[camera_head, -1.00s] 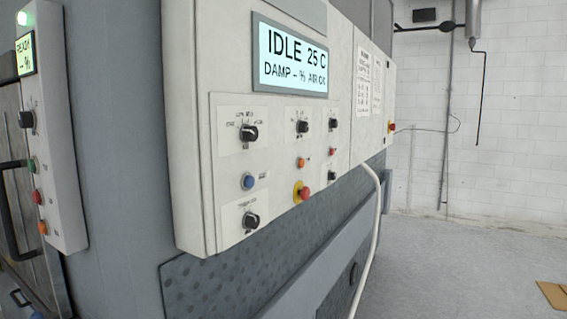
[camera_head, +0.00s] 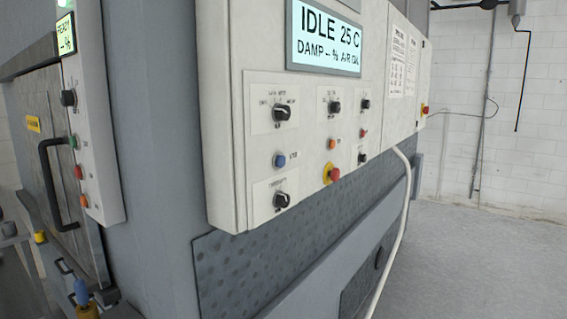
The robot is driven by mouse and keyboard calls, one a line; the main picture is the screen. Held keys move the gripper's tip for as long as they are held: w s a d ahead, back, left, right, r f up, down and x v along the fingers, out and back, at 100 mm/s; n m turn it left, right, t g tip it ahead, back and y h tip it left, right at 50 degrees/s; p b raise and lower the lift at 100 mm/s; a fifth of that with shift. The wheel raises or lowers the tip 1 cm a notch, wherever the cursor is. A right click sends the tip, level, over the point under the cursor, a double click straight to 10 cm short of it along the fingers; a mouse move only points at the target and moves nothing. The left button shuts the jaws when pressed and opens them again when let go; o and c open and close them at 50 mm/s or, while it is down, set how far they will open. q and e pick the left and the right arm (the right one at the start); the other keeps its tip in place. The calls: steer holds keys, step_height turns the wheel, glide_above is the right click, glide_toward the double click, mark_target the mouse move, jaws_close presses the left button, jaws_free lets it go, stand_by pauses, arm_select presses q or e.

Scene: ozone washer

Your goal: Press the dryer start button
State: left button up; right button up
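A white control panel (camera_head: 225,120) hangs on the large grey machine, with a lit display (camera_head: 325,36) reading "IDLE 25 C, DAMP". Below are black rotary knobs, including one at upper left (camera_head: 282,113) and one at lower left (camera_head: 281,200). Between these two is a blue button (camera_head: 279,160); an orange button (camera_head: 331,144) and a red mushroom button on a yellow base (camera_head: 332,174) sit to the right. A narrow side panel (camera_head: 103,192) carries a green button (camera_head: 73,142) and red and orange buttons. Small labels are too blurred to identify the start button. Neither gripper is visible.
A door with a black handle (camera_head: 55,182) is at the left. A yellow fitting with a blue tip (camera_head: 82,293) shows at the bottom left. A pale hose (camera_head: 404,225) runs down from the panel. Grey floor (camera_head: 480,265) is open at the right.

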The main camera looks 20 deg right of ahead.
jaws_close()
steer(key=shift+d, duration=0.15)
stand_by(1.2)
